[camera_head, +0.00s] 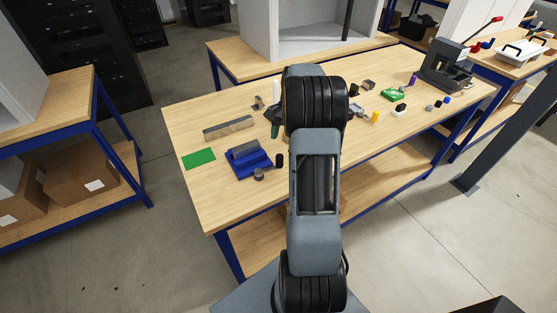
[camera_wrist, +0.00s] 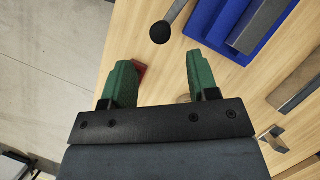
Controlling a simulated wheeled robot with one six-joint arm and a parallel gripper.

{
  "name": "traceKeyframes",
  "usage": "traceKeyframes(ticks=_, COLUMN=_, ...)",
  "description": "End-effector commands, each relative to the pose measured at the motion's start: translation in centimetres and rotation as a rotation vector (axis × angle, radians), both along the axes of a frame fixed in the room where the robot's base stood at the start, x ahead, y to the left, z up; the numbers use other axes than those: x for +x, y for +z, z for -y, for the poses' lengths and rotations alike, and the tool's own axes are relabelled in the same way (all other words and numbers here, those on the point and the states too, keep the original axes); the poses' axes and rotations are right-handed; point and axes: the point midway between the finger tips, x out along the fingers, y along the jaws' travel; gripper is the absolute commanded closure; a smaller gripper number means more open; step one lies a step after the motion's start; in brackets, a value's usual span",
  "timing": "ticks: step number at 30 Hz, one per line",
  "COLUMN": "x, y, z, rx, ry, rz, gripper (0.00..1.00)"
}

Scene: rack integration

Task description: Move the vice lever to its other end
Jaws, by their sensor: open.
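The vice (camera_head: 258,164) is blue with grey jaws and stands on the left part of the wooden table. In the wrist view the blue vice (camera_wrist: 207,20) is partly cut off at the upper right. Its lever (camera_wrist: 174,14) shows there as a grey rod ending in a black ball knob. My gripper (camera_wrist: 160,78) has green fingers, is open, and holds nothing. The knob lies just past the fingertips, apart from them, in line with the gap. In the head view my arm hides most of the gripper.
A long grey block (camera_head: 228,128) lies behind the vice, and a green mat (camera_head: 199,158) lies to its left. Several small parts lie to the right of my arm, with a press (camera_head: 446,65) at the table's far right. The table's front edge is close by.

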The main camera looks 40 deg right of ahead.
Motion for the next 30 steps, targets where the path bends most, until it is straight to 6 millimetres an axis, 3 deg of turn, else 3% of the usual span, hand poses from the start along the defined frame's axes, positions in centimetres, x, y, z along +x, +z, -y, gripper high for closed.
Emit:
traceKeyframes(ticks=9, x=-1.1, y=-5.4, z=-2.1, rx=0.002, ry=0.002, rz=-0.003, gripper=0.46)
traceKeyframes(ticks=15, x=-1.5, y=-7.6, z=-2.9, rx=0.001, ry=0.002, rz=-0.001, gripper=0.46)
traceKeyframes(ticks=30, x=-1.7, y=-8.8, z=-3.3, rx=-0.001, ry=0.002, rz=0.001, gripper=0.46)
